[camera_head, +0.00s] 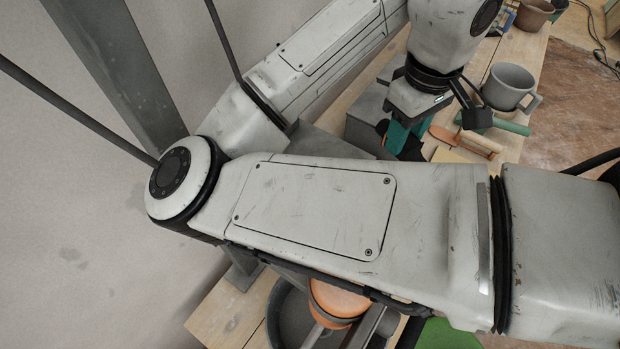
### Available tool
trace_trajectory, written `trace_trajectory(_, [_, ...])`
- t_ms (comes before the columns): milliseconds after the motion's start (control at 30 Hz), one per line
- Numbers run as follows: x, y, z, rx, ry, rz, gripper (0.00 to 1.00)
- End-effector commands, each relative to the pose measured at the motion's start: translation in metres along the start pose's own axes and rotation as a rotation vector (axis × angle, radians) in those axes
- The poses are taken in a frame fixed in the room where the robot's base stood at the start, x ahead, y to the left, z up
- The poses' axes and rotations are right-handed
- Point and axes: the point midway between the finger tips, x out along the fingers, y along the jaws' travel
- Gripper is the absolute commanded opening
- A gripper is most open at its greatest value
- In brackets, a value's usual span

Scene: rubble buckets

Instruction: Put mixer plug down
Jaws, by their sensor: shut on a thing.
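My gripper (405,136) is at the upper right, pointing down over the wooden workbench (225,312). It is shut on a small teal piece (396,134), which is likely the mixer plug. Dark gripper parts and my wrist hide most of that piece, so its full shape does not show. I cannot tell whether it touches the bench or is held just above it.
A grey mug-like bucket (509,86), a green bar (509,125) and a wooden-handled tool (468,138) lie right of my gripper. A grey block (364,128) stands left. A brown bucket (534,13) is farther back. An orange rounded object (338,299) shows below my arm.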

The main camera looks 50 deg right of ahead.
Motion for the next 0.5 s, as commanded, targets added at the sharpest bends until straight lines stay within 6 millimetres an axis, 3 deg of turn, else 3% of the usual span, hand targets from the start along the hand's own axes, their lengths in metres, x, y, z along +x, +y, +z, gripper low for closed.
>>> trace_trajectory(167, [0.004,0.002,-0.002,0.01,0.003,-0.002,0.0])
trace_trajectory(500, [0.036,-0.026,-0.069,0.005,0.001,-0.002,0.0])
